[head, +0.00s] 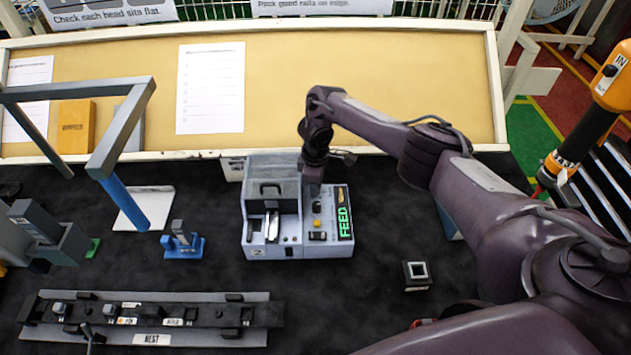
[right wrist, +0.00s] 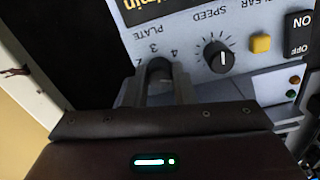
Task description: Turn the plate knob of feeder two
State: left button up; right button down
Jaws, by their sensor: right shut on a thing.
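The feeder (head: 272,240) is a light grey box with a green FEED display (head: 344,222), standing on the dark table near the centre of the head view. My right gripper (head: 313,188) reaches down onto its control panel from the back. In the right wrist view, the gripper's two dark fingers (right wrist: 160,88) are shut on the plate knob (right wrist: 158,70). The knob is dark and mostly hidden between the fingers; the printed word PLATE and the numbers 2, 3 and 4 show around it. Its pointer cannot be seen. My left gripper is not in view.
Beside the plate knob are a black speed knob (right wrist: 218,56), a yellow button (right wrist: 261,44) and an ON/OFF switch (right wrist: 299,33). A long black nest rail (head: 150,313) lies front left, a blue fixture (head: 182,243) left of the feeder, and a small black block (head: 417,275) to its right.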

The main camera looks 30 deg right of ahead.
jog(key=shift+m, duration=0.8)
jog(key=c, duration=1.5)
grip_release()
notch_tip(320, 180, up, 6)
jog(key=shift+w+r, duration=0.1)
jog(key=shift+w, duration=0.05)
jog(key=shift+r, duration=0.8)
